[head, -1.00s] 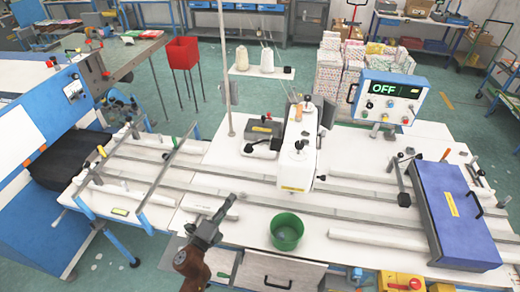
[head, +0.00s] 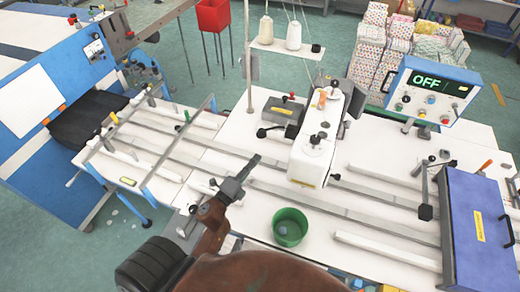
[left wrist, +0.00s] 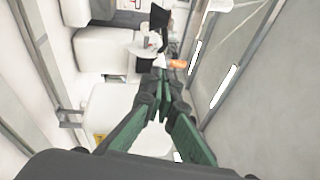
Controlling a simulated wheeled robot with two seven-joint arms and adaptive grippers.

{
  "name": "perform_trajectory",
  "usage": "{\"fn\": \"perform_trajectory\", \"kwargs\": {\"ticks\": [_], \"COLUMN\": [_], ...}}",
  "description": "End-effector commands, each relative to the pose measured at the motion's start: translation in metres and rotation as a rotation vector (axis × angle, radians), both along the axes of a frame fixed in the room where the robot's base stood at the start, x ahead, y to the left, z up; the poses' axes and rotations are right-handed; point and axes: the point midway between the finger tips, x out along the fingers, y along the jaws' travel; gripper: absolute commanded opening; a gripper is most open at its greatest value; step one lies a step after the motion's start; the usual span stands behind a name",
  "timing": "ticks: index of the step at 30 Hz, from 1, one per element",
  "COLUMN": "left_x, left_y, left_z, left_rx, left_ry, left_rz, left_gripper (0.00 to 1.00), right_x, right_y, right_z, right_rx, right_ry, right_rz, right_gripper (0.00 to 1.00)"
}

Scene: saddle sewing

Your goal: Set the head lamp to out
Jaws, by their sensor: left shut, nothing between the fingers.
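The white sewing machine head (head: 313,150) stands on the white table, with an orange knob (head: 322,98) and dark knobs on it. I cannot tell which part is the head lamp or its control. A blue control box (head: 430,95) at the right has a display reading OFF and several coloured buttons. My left gripper (head: 256,160) is shut and empty, above the table to the left of the machine head and apart from it. In the left wrist view its green-padded fingers (left wrist: 163,103) meet in front of white machine parts. My right gripper is not in view.
A green bowl (head: 290,227) with a small bluish thing in it stands in front of the machine head. A blue-purple block (head: 483,228) stands at the right. A thread stand with white cones (head: 294,34) rises behind. Rails (head: 190,162) cross the table.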

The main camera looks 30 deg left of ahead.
Motion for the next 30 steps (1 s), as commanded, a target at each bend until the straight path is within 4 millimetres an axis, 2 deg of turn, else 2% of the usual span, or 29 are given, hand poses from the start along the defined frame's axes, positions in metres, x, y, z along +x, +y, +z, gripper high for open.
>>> {"fn": "perform_trajectory", "kwargs": {"ticks": [1, 7, 13, 19, 30], "left_x": [0.013, 0.059, 0.096, 0.112, 0.117], "left_y": [-0.005, -0.013, -0.011, 0.007, 0.014], "left_z": [0.006, 0.012, 0.017, 0.02, 0.02], "left_rx": [0.001, 0.0, 0.001, 0.001, 0.0], "left_ry": [-0.006, -0.005, -0.003, -0.002, -0.002], "left_rz": [-0.011, -0.022, -0.02, -0.018, -0.017], "left_gripper": [0.0, 0.0, 0.0, 0.0, 0.0], "right_x": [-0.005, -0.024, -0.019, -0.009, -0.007], "right_y": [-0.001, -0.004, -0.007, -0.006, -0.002], "right_z": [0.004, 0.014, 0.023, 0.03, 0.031], "right_rx": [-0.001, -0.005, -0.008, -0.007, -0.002], "right_ry": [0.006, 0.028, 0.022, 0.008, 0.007], "right_rz": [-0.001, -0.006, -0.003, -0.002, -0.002], "right_gripper": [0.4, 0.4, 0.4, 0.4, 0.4]}}
